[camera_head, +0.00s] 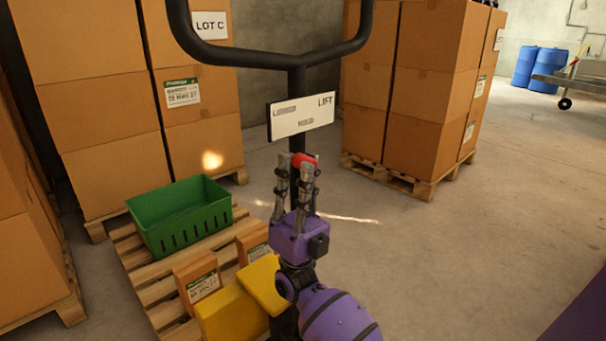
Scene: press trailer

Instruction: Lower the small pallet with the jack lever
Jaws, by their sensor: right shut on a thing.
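The jack's black handle (297,82) stands upright in the middle, with a loop at its top. A white plate (302,116) on it reads "LIFT" at its right end. Below the plate is the red jack lever (304,160). My right gripper (302,165) is shut on the red lever, its fingers on either side of it. The small wooden pallet (138,263) is at the lower left, behind and left of my arm. It carries a green crate (182,222) and small cardboard boxes (197,277). My left gripper is not in view.
Yellow jack parts (231,313) show at the bottom beside my arm. Tall box stacks stand at left (100,110) and at back right (423,100) on a pallet (392,177). Blue barrels (537,69) stand far right. The concrete floor at right is clear.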

